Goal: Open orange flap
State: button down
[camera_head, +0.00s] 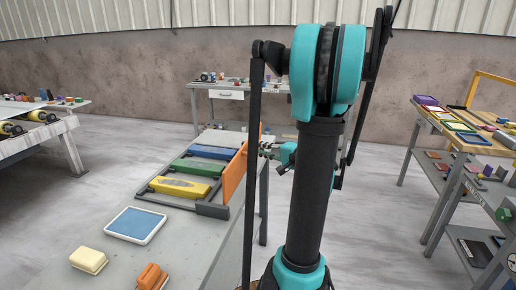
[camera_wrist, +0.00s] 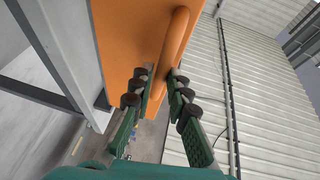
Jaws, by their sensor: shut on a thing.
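The orange flap (camera_head: 232,175) stands upright at the right side of a dark frame on the stone slab in the head view. In the wrist view the orange flap (camera_wrist: 125,45) fills the upper middle, with an orange bar handle (camera_wrist: 173,50) along its face. My gripper (camera_wrist: 160,82) has its green fingers on either side of the handle's lower part and is shut on it. In the head view my gripper (camera_head: 266,149) is at the flap's right face, partly hidden by my arm.
Yellow (camera_head: 180,187), green (camera_head: 197,167) and blue (camera_head: 212,152) flaps lie flat in the frame. A blue-topped tray (camera_head: 136,225), a cream block (camera_head: 89,260) and an orange block (camera_head: 152,277) sit nearer on the slab. Cluttered tables stand left, behind and right.

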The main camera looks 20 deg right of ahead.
jog(key=shift+s+a+f, duration=0.1)
jog(key=shift+s+f, duration=0.05)
jog(key=shift+f, duration=0.35)
jog(key=c, duration=1.9)
grip_release()
jog(key=shift+f, duration=0.1)
jog(key=o, duration=0.4)
jog(key=shift+c, duration=0.2)
jog(key=v, duration=1.1)
jog(key=shift+s+d+r, duration=0.2)
jog(key=shift+d+r, duration=0.1)
jog(key=shift+d, duration=0.05)
